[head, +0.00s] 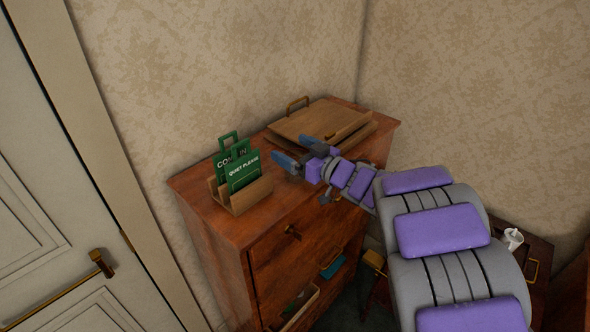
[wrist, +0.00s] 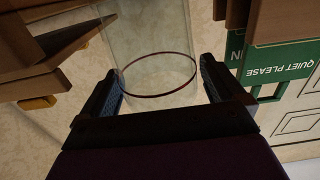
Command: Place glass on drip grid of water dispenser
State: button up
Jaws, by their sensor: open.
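A clear glass (wrist: 155,35) with a thin dark red ring shows in the wrist view, between and beyond the fingers of my gripper (wrist: 162,82). The fingers are apart, one on each side of it; whether either touches the glass I cannot tell. In the head view my gripper (head: 299,152) is open above the wooden chest top (head: 287,192), right of the green signs. I cannot make out the glass there. No water dispenser or drip grid can be made out in either view.
A wooden holder (head: 247,197) with green signs (head: 240,170) stands left of my gripper. A wooden tray (head: 310,120) with a brass handle lies behind it. A white object (head: 512,238) sits on a dark cabinet (head: 537,262) at right. A door (head: 60,200) is at left.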

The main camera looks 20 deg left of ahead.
jog(key=shift+d, duration=0.1)
jog(key=c, duration=1.7)
jog(key=shift+r, duration=0.1)
jog(key=shift+c, duration=0.2)
jog(key=shift+r, duration=0.1)
